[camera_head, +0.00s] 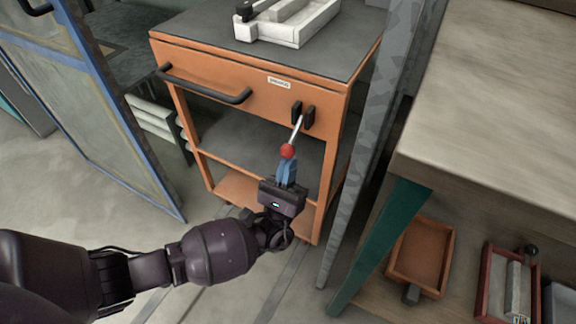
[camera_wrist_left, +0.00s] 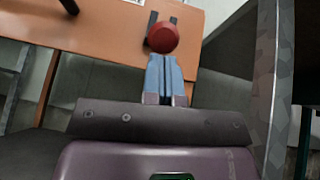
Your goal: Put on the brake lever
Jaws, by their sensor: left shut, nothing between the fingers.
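The brake lever (camera_head: 297,128) is a thin metal rod with a red ball knob (camera_head: 288,152). It comes out of a black bracket (camera_head: 303,114) on the front of an orange cart (camera_head: 225,72) and points down toward my gripper. My left gripper (camera_head: 287,166) has blue fingers, shut with nothing between them, just below the knob. In the left wrist view the red knob (camera_wrist_left: 163,38) is right at the tips of the blue fingers (camera_wrist_left: 163,62). I cannot tell whether they touch. My right gripper is not in view.
The cart has a black handle (camera_head: 205,87) at its left and a white block-like fixture (camera_head: 288,22) on top. A grey post (camera_head: 372,150) stands close on the right. A workbench (camera_head: 490,110) with bins (camera_head: 421,254) below is further right. A blue-framed panel (camera_head: 85,110) stands left.

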